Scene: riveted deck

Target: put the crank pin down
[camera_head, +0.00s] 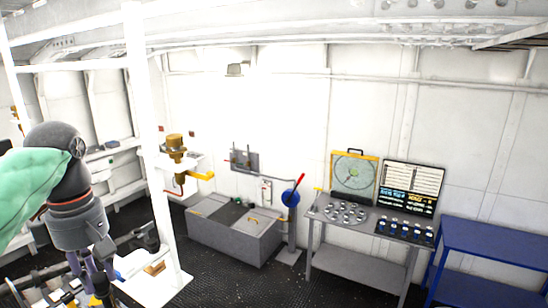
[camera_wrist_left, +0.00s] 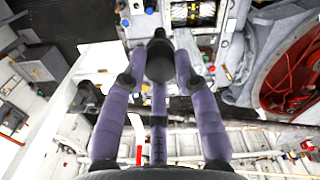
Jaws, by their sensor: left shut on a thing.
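My left gripper (camera_head: 90,283) hangs at the lower left of the head view, its fingers pointing down and cut off near the bottom edge. In the left wrist view its purple fingers (camera_wrist_left: 159,80) are closed around a dark, rounded piece (camera_wrist_left: 160,52), which I take to be the crank pin. The pin is held at the fingertips with its narrow end pointing up in the picture. I cannot clearly make out the pin in the head view. My right gripper is in neither view.
A white post (camera_head: 146,130) stands just right of my left arm. A grey chest (camera_head: 233,237), a grey console table (camera_head: 358,262) and a blue table (camera_head: 497,243) stand along the wall. Dark floor between them and me is open. Cluttered equipment lies below the gripper.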

